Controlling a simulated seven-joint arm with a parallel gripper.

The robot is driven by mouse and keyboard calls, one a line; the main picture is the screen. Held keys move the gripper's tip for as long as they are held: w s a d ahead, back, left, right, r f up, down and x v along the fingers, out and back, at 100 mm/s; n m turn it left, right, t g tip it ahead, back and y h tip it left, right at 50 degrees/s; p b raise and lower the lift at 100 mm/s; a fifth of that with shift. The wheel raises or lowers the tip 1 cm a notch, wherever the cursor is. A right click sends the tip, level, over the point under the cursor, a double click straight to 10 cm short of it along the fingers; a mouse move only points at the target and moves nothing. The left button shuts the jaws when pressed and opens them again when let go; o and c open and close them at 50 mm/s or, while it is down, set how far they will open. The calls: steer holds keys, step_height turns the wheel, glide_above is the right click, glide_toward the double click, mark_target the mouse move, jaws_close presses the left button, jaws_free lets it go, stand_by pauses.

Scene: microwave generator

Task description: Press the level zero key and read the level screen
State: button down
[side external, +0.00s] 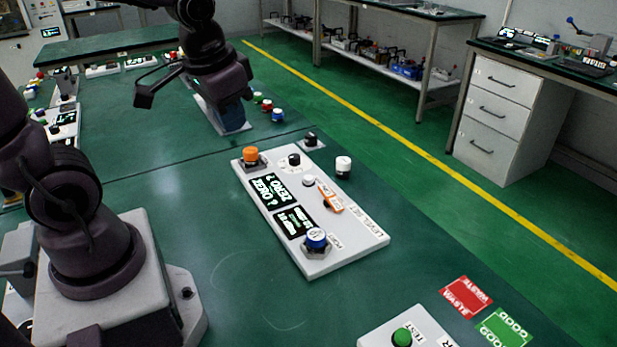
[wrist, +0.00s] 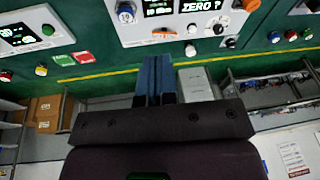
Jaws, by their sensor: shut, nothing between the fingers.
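The white level panel (side external: 345,250) lies on the green bench in the side view, labelled "LEVEL SET". Its upper screen (side external: 268,191) shows "ZERO ?" with another line; the lower screen (side external: 293,222) is too small to read surely. The panel has an orange knob (side external: 251,155), a black knob (side external: 294,160), a white button (side external: 308,180), an orange switch (side external: 330,199) and a blue knob (side external: 316,238). I cannot tell which is the zero key. My gripper (side external: 235,126) is shut and empty, apart from the panel, beyond its orange-knob end. In the wrist view the screen (wrist: 205,7) reads "ZERO ?".
A white-topped knob (side external: 343,166) and a black knob (side external: 311,140) stand beside the panel. Red and blue knobs (side external: 277,114) sit near my gripper. A smaller panel with a green button (side external: 402,337) and the red (side external: 466,297) and green (side external: 504,327) cards lie at the near end.

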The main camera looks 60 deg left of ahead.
steer(key=w+a+f+m+y, duration=0.1)
steer(key=w+a+f, duration=0.6)
steer(key=a, duration=0.2)
steer(key=m+t+h, duration=0.2)
steer(key=m+t, duration=0.5)
steer(key=m, duration=0.1)
glide_above(309, 179)
step_height(309, 179, down, 8)
steer(key=shift+a+r+y, duration=0.1)
steer(key=shift+a+y, duration=0.05)
steer(key=shift+y, duration=0.15)
steer(key=shift+f, duration=4.45)
steer(key=shift+f, duration=0.1)
steer(key=shift+f, duration=0.3)
